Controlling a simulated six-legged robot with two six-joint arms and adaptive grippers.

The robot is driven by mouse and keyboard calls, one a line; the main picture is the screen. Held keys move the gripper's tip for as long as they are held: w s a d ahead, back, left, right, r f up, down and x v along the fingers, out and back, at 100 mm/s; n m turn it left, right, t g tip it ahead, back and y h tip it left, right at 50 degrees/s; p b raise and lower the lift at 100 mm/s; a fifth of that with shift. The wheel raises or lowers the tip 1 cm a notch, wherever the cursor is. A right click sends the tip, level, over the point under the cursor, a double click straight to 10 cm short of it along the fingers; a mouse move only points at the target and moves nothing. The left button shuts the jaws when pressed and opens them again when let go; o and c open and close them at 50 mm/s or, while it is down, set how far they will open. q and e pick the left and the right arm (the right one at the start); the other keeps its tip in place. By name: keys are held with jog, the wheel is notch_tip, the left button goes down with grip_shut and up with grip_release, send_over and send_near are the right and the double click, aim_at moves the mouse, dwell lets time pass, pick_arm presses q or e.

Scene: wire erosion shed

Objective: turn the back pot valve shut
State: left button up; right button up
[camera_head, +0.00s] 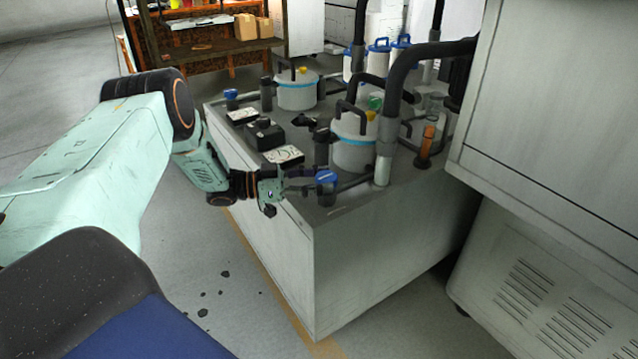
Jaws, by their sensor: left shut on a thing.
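My left gripper (306,182) reaches in from the left over the edge of a grey cabinet. Its fingers are shut on a blue valve handle (326,176), which sits on a dark valve body at the near corner of the cabinet top. This valve is beside the nearer grey pot (352,153), which has a light-blue band. A second blue valve (231,94) stands at the far left of the cabinet top, near the farther banded pot (297,93). The fingers partly hide the handle's near end. My right gripper is not in view.
The grey cabinet top (345,208) also holds dark clamps, small gauges (284,156) and thick black hoses (398,75). An orange-brown cylinder (427,138) stands right of the nearer pot. A large grey machine (560,120) closes off the right side. The floor at left is open.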

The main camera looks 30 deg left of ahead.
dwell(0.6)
pick_arm(q)
jog(key=o, duration=1.2)
jog(key=shift+c, duration=0.2)
jog(key=v, duration=1.2)
jog(key=shift+w+a, duration=0.2)
